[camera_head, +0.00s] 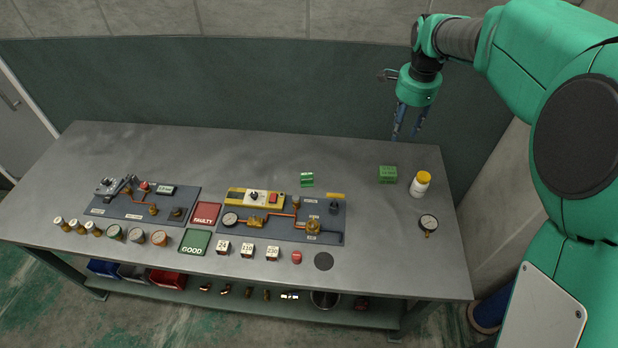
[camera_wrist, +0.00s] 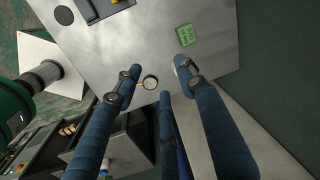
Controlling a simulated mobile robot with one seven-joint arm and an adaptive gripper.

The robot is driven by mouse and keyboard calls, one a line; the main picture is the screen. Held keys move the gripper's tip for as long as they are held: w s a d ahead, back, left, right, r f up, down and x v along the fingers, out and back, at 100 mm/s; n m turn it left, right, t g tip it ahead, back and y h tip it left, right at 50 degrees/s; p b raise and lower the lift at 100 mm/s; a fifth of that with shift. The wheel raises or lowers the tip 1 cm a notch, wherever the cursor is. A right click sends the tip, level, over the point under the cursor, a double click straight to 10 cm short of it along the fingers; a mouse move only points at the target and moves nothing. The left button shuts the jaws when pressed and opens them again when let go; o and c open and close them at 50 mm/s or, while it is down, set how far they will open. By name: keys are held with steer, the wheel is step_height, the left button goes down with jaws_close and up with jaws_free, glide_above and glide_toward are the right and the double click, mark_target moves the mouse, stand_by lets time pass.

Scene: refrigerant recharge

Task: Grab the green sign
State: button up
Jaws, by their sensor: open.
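A small green sign with pale marks (camera_head: 306,180) stands on the grey table, behind the right-hand panel. A green block-like piece (camera_head: 387,174) sits farther right, beside the white bottle. A green piece with markings (camera_wrist: 186,35) also shows at the top of the wrist view. A flat green plate reading GOOD (camera_head: 194,241) lies near the front of the table. My gripper (camera_head: 405,137) is open and empty, raised at the table's back right with its fingers pointing down. Its spread blue fingers (camera_wrist: 157,68) fill the middle of the wrist view, apart from the green piece.
A white bottle with a yellow cap (camera_head: 421,184) and a round gauge (camera_head: 428,224) stand at the right. Two dark panels with fittings (camera_head: 140,213) (camera_head: 285,232) and a red FAULTY plate (camera_head: 205,213) occupy the left and middle. The table's back strip is clear.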

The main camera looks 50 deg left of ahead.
steer(key=s+a+f, duration=0.5)
steer(key=a+f, duration=0.5)
steer(key=a, duration=0.4)
steer(key=m+g+h+p, duration=0.1)
steer(key=m+p, duration=0.1)
glide_above(309, 174)
step_height(309, 174, down, 12)
steer(key=r, duration=0.1)
steer(key=shift+s+a+f, duration=0.15)
steer(key=shift+f, duration=0.15)
steer(key=shift+f, duration=4.3)
steer(key=shift+f, duration=2.6)
